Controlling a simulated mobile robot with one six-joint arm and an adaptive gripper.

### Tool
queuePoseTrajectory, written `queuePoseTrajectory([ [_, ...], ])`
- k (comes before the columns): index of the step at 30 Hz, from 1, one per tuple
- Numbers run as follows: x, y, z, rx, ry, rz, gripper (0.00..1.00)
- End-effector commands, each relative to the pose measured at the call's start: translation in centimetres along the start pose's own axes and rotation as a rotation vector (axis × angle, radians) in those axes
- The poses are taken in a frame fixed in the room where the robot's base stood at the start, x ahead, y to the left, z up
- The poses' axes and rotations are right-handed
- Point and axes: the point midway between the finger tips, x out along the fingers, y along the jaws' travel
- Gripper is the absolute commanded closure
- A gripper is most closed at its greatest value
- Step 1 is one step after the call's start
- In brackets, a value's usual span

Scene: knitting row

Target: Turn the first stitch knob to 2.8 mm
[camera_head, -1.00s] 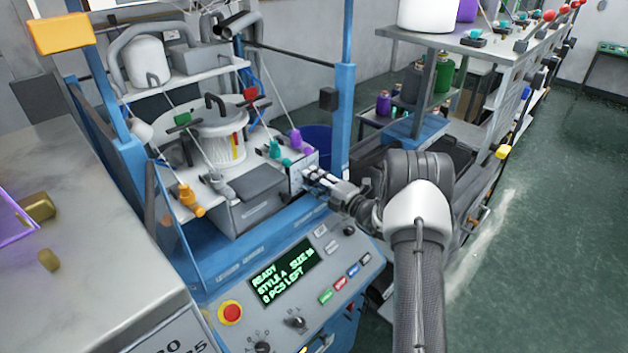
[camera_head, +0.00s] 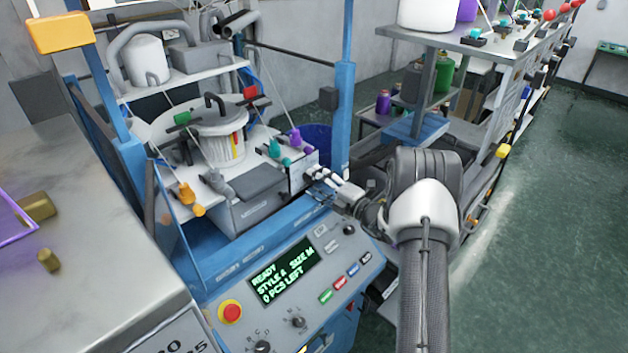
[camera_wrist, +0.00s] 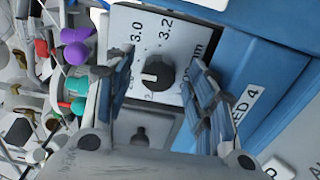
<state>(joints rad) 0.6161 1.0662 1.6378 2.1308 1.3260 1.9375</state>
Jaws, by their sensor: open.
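The stitch knob (camera_wrist: 158,74) is a round black knob with a pale pointer line, on a light dial plate (camera_wrist: 140,22) marked 3.0 and 3.2, in the wrist view. Its pointer aims to the left in that view; the lower numbers are partly hidden. My gripper (camera_wrist: 160,85) is open, with one finger on each side of the knob, and I cannot tell whether they touch it. In the head view my gripper (camera_head: 325,178) is at the dial plate (camera_head: 304,172) on the right end of the machine, and it hides the knob there.
The control panel (camera_head: 300,290) below carries a lit display, a red stop button (camera_head: 230,312) and several small knobs. A blue post (camera_head: 345,90) rises close behind my gripper.

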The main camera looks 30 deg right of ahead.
Motion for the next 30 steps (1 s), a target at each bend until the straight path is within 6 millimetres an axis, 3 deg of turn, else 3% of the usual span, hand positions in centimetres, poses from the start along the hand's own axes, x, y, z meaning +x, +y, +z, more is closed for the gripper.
queuePoseTrajectory([
  [9, -6.9, 0.1, 0.2, 0.001, -0.005, 0.0, 0.49],
  [15, -9.5, 0.1, 0.1, 0.001, -0.003, 0.001, 0.49],
  [30, -10.2, 0.1, 0.0, 0.0, 0.0, 0.001, 0.49],
])
